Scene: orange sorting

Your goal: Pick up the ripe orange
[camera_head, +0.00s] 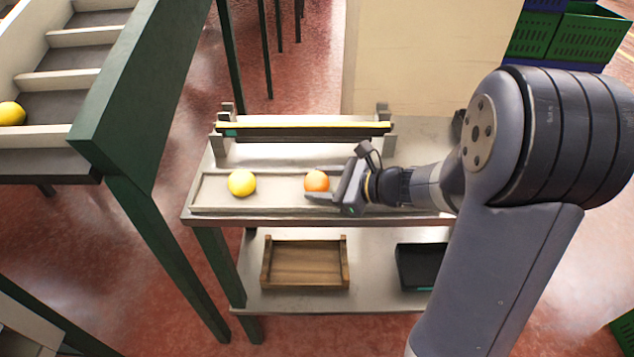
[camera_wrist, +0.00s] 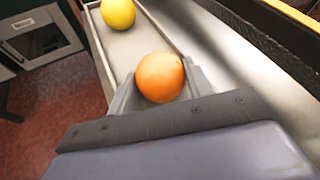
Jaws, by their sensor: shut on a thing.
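The ripe orange (camera_head: 317,181) is at the right part of the shallow tray (camera_head: 280,206) on the table's upper level. In the wrist view the orange (camera_wrist: 160,77) sits between the two fingers of my gripper (camera_wrist: 158,88). My gripper (camera_head: 322,190) reaches in from the right and is shut on the orange. Whether the orange still touches the tray floor I cannot tell. A yellow fruit (camera_head: 242,183) lies in the same tray to the left, apart from my gripper; it also shows at the top of the wrist view (camera_wrist: 118,13).
A raised bar with a yellow strip (camera_head: 305,127) stands behind the tray. A wooden tray (camera_head: 305,264) and a black bin (camera_head: 416,267) are on the lower shelf. A green-framed rack (camera_head: 125,90) with another yellow fruit (camera_head: 12,114) stands at the left. Green crates (camera_head: 580,38) are at the back right.

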